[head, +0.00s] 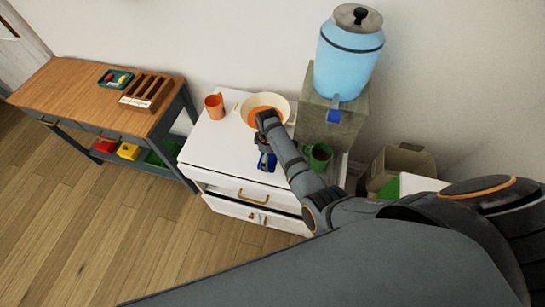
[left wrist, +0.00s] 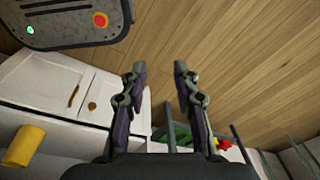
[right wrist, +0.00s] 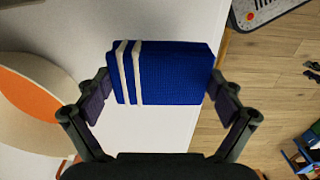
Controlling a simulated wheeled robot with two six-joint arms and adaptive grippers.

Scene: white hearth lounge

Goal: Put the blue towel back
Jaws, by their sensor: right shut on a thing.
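The blue towel (head: 267,162) is a folded block with two white stripes, as the right wrist view shows (right wrist: 170,75). My right gripper (head: 264,150) is shut on it over the white cabinet top (head: 215,150), with one finger at each end of the towel in the right wrist view. I cannot tell whether the towel touches the top. My left gripper (left wrist: 159,68) is open and empty in the left wrist view, over the wooden floor and in front of the cabinet. It is not in the head view.
A cream bowl with orange inside (head: 280,102) and an orange cup (head: 214,106) stand on the cabinet. A green mug (head: 319,156) and a blue dispenser (head: 348,62) are to the right. A wood-topped side table (head: 85,85) stands left. The floor in front is clear.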

